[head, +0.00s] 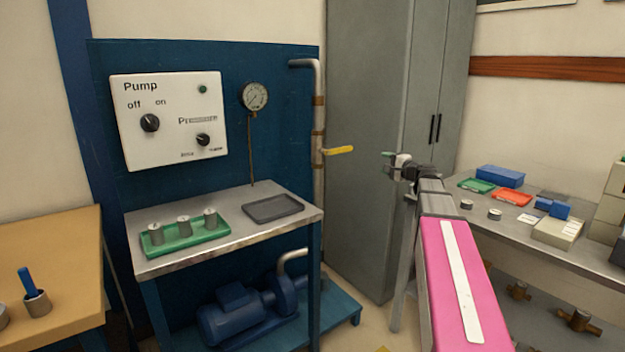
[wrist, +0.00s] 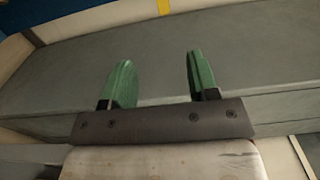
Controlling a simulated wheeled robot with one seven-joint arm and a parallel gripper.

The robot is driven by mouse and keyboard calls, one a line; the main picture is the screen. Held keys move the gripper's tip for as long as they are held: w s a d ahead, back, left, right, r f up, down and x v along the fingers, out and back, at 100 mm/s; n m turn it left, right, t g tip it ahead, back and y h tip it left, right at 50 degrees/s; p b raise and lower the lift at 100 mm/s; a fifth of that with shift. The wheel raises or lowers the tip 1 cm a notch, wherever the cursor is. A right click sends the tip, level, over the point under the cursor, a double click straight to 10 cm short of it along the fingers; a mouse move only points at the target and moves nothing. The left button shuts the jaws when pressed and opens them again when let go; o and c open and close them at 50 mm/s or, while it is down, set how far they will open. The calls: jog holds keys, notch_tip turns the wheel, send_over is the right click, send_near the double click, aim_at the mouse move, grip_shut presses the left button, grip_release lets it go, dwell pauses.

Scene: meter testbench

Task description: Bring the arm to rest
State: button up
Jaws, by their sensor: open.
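My gripper (head: 388,156) is at the end of my arm, right of centre in the head view, raised in front of the grey cabinet (head: 368,130). In the wrist view its two green fingers (wrist: 160,82) stand apart with nothing between them. The grey cabinet surface (wrist: 225,60) fills the view behind the fingers. My arm, with a pink link, reaches up from the lower right of the head view.
A pipe with a yellow valve handle (head: 340,150) is left of my gripper. The pump bench (head: 225,244) holds a green tray (head: 184,241) with weights and a dark tray (head: 273,208). On the right, a table (head: 520,234) carries trays and boxes. A wooden table (head: 60,250) stands left.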

jog(key=s+a+f+n+g+h, duration=0.2)
jog(key=s+a+f+n+g, duration=0.25)
jog(key=f, duration=0.65)
jog(key=s+a+f+n+g+h, duration=0.1)
jog(key=s+a+f+g, duration=0.35)
jog(key=s+f, duration=0.55)
jog(key=s+f+n+g+h, duration=0.5)
jog(key=s+f+h, duration=0.2)
jog(key=s+f, duration=1.1)
jog(key=shift+f+g+h, duration=0.2)
jog(key=shift+g+h, duration=0.1)
